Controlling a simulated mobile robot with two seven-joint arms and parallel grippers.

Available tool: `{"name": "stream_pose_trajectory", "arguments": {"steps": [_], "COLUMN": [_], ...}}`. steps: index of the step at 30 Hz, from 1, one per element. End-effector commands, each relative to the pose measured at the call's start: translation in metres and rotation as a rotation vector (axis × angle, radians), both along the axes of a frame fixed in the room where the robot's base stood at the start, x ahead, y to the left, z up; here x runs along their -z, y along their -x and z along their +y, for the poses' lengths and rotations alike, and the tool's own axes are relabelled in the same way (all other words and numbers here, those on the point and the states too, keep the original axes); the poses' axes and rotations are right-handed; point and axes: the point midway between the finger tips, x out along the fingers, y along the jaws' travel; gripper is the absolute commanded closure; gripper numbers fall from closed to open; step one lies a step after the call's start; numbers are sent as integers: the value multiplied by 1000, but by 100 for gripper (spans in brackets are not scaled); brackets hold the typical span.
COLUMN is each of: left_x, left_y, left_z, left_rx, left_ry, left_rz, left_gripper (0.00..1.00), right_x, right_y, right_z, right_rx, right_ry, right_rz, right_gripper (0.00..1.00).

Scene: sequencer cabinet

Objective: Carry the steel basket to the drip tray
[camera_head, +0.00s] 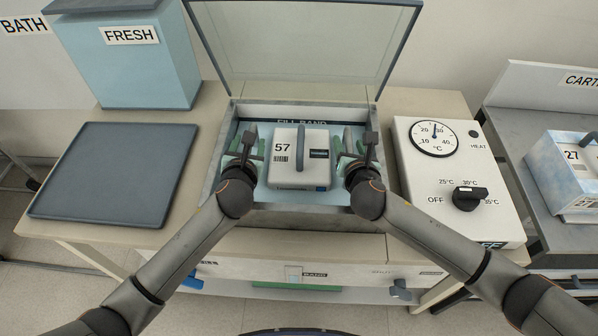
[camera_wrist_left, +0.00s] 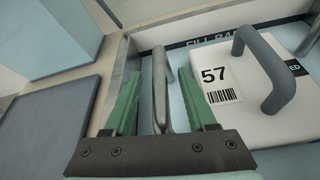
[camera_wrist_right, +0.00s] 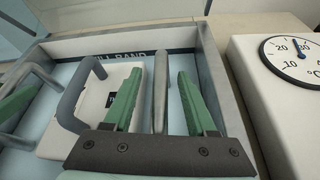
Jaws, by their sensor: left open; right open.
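The steel basket sits in the open bath (camera_head: 228,185), holding a white cartridge marked 57 (camera_head: 287,170); its body is mostly hidden. One grey upright steel handle (camera_wrist_left: 160,85) stands between the open green fingers of my left gripper (camera_head: 243,150), in the left wrist view. The other handle (camera_wrist_right: 160,85) stands between the open green fingers of my right gripper (camera_head: 358,150), in the right wrist view. Both grippers are around the handles and not closed. The drip tray (camera_head: 115,170) looks like the flat dark slab on the counter left of the bath; it is empty.
The raised glass lid (camera_head: 305,45) stands behind the bath. A blue FRESH box (camera_head: 130,65) is behind the slab. A white heater box with dial (camera_head: 450,165) is close on the right. A cartridge marked 27 (camera_head: 570,165) stands at far right.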

Motion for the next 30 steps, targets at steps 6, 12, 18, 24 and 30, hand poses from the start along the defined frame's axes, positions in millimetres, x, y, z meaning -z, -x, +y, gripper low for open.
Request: {"name": "stream_pose_trajectory", "arguments": {"steps": [6, 12, 18, 24, 30], "left_x": [3, 2, 2, 2, 3], "left_y": [-5, -5, -5, -5, -5], "left_z": [0, 0, 0, 0, 0], "left_rx": [0, 0, 0, 0, 0], "left_ry": [0, 0, 0, 0, 0], "left_rz": [1, 1, 1, 1, 1], "left_gripper": [43, 43, 64, 87, 100], "right_x": [2, 2, 2, 2, 2], "right_y": [-6, -5, -5, -5, -5], "right_z": [0, 0, 0, 0, 0], "right_rx": [0, 0, 1, 1, 1], "right_ry": [0, 0, 0, 0, 1], "right_rz": [0, 0, 0, 0, 0], "right_gripper": [43, 43, 64, 87, 100]}}
